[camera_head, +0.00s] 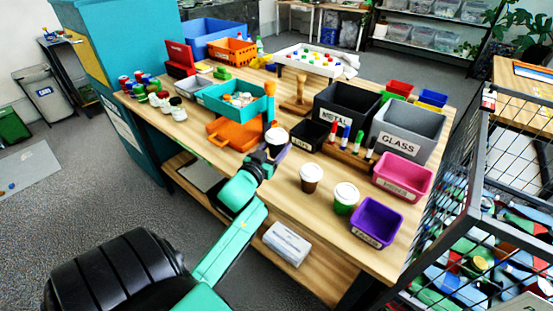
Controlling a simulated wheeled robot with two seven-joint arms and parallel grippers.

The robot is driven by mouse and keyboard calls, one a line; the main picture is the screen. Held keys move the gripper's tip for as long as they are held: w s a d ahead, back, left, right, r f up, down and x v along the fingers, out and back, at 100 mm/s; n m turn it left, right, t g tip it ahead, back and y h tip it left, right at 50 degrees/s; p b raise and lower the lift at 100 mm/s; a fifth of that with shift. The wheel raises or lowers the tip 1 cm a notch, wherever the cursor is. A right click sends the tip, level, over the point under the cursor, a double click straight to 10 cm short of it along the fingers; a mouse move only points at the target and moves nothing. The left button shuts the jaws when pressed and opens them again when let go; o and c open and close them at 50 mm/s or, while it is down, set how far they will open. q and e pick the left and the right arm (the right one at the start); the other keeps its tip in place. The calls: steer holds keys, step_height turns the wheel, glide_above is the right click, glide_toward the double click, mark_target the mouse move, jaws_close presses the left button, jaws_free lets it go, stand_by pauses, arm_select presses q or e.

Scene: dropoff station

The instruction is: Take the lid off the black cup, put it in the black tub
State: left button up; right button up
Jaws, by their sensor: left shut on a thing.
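The black cup (275,149) with its white lid (277,135) on top is upright near the front edge of the table, left of the middle. My left gripper (268,158) reaches it from the front and is shut on the cup's body; its fingertips are partly hidden. A small black tub (308,137) with a pale label stands just right of the cup. My right gripper is not in view.
A brown cup (311,177) and a green cup (345,197), both with white lids, stand to the right. A purple bin (376,221), a pink bin (403,180), a grey GLASS bin (402,144) and a black METAL bin (337,117) fill the right side.

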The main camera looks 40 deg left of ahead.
mark_target(276, 133)
arm_select(q)
step_height(276, 133, up, 13)
steer(key=shift+p, duration=0.35)
steer(key=o, duration=0.6)
jaws_close()
steer(key=s+d+f+h, duration=0.1)
steer(key=s+d+f, duration=0.3)
steer(key=d, duration=0.3)
steer(key=s+d+f+m+h, duration=0.1)
steer(key=s+d+f, duration=0.4)
steer(key=d, duration=0.3)
steer(key=s+d+f+m+h, duration=0.1)
steer(key=s+d+f, duration=0.4)
steer(key=d, duration=0.2)
steer(key=shift+d+h, duration=0.15)
steer(key=shift+h, duration=0.15)
